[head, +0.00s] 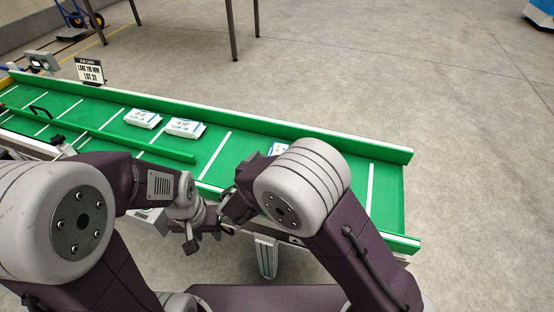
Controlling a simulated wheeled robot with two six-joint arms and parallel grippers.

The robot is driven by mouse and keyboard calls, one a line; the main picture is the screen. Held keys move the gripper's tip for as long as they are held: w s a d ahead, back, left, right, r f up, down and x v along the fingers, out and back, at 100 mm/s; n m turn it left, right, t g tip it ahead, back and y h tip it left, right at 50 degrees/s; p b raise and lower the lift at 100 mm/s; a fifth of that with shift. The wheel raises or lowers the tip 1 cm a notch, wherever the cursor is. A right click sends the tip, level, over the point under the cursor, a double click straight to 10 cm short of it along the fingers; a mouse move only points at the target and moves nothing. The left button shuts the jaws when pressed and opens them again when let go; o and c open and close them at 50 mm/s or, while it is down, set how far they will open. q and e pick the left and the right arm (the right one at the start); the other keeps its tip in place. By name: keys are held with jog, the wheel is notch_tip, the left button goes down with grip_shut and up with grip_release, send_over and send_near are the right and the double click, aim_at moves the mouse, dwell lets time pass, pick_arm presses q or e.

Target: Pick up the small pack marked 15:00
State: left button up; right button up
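Two small white packs with blue print lie on the green conveyor belt (215,146): one pack (142,118) on the left and another pack (184,127) just right of it. A third pack (277,148) is further right, mostly hidden behind my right arm. The print is too small to read surely, so I cannot tell which pack is marked 15:00. My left gripper (192,238) is at the near side of the belt, apart from the packs. My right gripper (228,218) is close beside it, partly hidden by its own arm. I cannot make out either gripper's finger opening.
A job card (90,71) reading LOT 31 stands at the belt's far left edge. A green divider rail (150,147) runs along the left part of the belt. Low green walls edge the belt. Table legs (232,30) stand behind, and the right end of the belt is clear.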

aim_at(279, 147)
jog(key=b+x, duration=0.1)
jog(key=x, duration=0.2)
jog(key=shift+s+f, duration=0.1)
jog(key=shift+f, duration=0.15)
jog(key=shift+w+d, duration=0.1)
jog(key=shift+w, duration=0.1)
jog(key=shift+w+d+f+b, duration=0.15)
jog(key=shift+w+b, duration=0.15)
jog(key=shift+b, duration=0.25)
jog(key=b+x, duration=0.2)
jog(key=x, duration=0.2)
jog(key=shift+w, duration=0.1)
jog(key=shift+w+d+r, duration=0.1)
jog(key=shift+w+r, duration=0.05)
jog(key=shift+r, duration=0.15)
jog(key=c, duration=1.5)
